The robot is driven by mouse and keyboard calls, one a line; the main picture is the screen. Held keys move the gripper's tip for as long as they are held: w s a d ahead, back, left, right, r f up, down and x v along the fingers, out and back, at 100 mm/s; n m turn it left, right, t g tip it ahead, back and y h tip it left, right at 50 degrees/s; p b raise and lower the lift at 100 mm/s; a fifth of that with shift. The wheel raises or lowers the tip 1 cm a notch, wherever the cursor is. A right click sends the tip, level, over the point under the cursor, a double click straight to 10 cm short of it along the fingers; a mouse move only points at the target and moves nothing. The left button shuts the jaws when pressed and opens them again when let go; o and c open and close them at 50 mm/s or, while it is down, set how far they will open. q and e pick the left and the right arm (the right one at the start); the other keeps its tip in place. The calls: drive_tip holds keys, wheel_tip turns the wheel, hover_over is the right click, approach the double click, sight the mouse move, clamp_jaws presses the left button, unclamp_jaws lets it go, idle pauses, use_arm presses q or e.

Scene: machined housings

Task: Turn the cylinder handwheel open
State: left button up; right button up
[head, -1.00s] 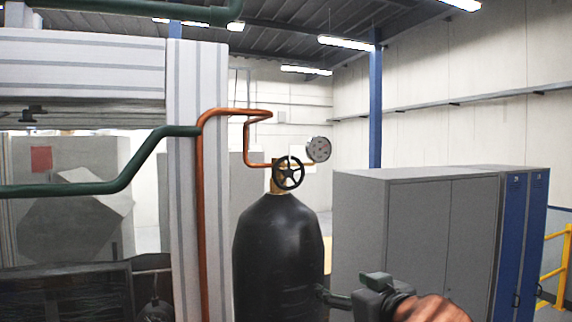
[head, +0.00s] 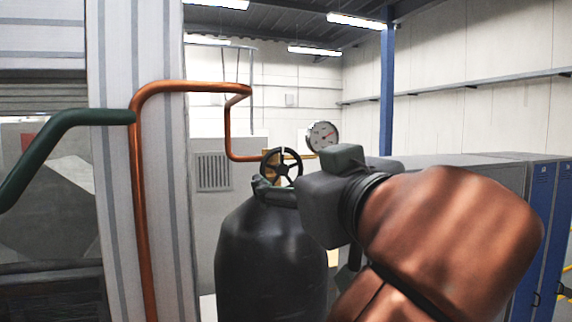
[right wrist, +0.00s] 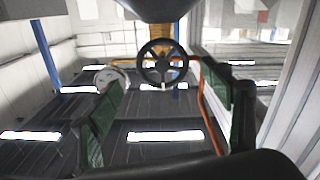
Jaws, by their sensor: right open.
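The black spoked handwheel (head: 281,167) stands on the brass valve on top of the black gas cylinder (head: 270,255). My right gripper (head: 268,191) reaches in from the right; its fingers show at the wheel's lower edge in the head view and hide part of it. In the right wrist view, the handwheel (right wrist: 162,62) appears whole, lying ahead between the two spread green-padded fingers of the open, empty right gripper (right wrist: 168,115). I cannot tell whether a finger touches the rim. My left gripper is not in view.
A round pressure gauge (head: 322,136) sits right of the wheel, close to my right gripper. A copper pipe (head: 140,200) runs up the white post (head: 110,260) and over to the valve. Grey cabinets (head: 490,165) and blue lockers (head: 541,190) stand behind my right arm.

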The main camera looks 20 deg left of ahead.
sight(283, 170)
drive_tip(key=p+x, duration=0.1)
drive_tip(key=x, duration=0.4)
drive_tip(key=shift+w+a+p, duration=0.15)
drive_tip(key=shift+a+p, duration=0.2)
drive_tip(key=shift+a, duration=0.05)
drive_tip(key=shift+w, duration=0.1)
drive_tip(key=shift+f, duration=0.1)
drive_tip(key=shift+w+a, duration=0.1)
drive_tip(key=shift+c, duration=1.1)
drive_tip(key=c, duration=0.8)
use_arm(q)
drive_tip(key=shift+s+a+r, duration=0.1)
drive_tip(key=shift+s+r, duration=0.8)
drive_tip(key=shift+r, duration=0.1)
use_arm(e)
drive_tip(key=shift+c, duration=0.7)
